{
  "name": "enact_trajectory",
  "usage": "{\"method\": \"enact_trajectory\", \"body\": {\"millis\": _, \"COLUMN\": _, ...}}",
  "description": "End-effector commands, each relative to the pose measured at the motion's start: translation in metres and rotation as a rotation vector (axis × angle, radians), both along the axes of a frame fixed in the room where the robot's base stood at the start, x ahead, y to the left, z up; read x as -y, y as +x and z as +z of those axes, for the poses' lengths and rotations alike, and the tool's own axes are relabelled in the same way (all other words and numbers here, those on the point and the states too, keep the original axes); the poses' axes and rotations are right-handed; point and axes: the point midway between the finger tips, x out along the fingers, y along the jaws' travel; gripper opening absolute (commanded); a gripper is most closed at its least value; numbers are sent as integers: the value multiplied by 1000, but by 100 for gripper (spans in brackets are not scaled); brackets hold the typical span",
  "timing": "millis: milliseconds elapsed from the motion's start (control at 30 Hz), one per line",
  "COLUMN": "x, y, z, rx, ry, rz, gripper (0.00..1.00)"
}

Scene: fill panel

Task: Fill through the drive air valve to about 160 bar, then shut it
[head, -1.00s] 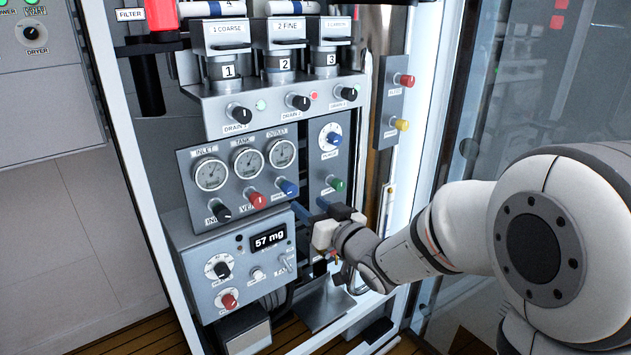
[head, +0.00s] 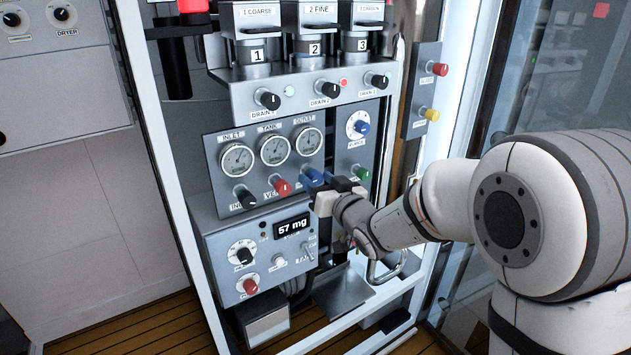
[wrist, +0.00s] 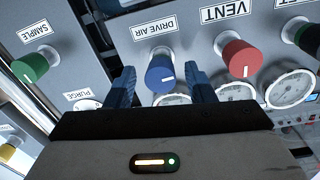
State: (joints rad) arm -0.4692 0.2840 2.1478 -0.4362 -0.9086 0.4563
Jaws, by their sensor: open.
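The blue drive air knob (wrist: 160,70) lies between the two blue fingers of my open gripper (wrist: 161,84) in the wrist view, with a gap on each side. Its white mark points toward the lower edge of that view. In the head view my gripper (head: 323,181) is at the knob row, and its fingers partly cover the blue knob (head: 311,177). Above are the inlet gauge (head: 237,159), tank gauge (head: 274,150) and outlet gauge (head: 307,141); their needles are too small to read exactly.
The red vent knob (wrist: 240,58) is close beside one finger. The green sample knob (wrist: 30,68) is on the other side. A black inlet knob (head: 246,196) is further left. A display (head: 292,225) below reads 57 mg. A glass panel (head: 465,90) stands at the right.

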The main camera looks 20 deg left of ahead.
Motion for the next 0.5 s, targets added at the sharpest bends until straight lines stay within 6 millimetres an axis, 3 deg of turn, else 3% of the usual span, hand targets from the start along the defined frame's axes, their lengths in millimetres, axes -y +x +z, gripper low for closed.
{"method": "enact_trajectory", "body": {"millis": 67, "x": 0, "y": 0, "z": 0, "rx": 0, "ry": 0, "rz": 0, "gripper": 49}}
{"method": "enact_trajectory", "body": {"millis": 500, "x": 0, "y": -1, "z": 0, "rx": 0, "ry": 0, "rz": 1, "gripper": 14}}
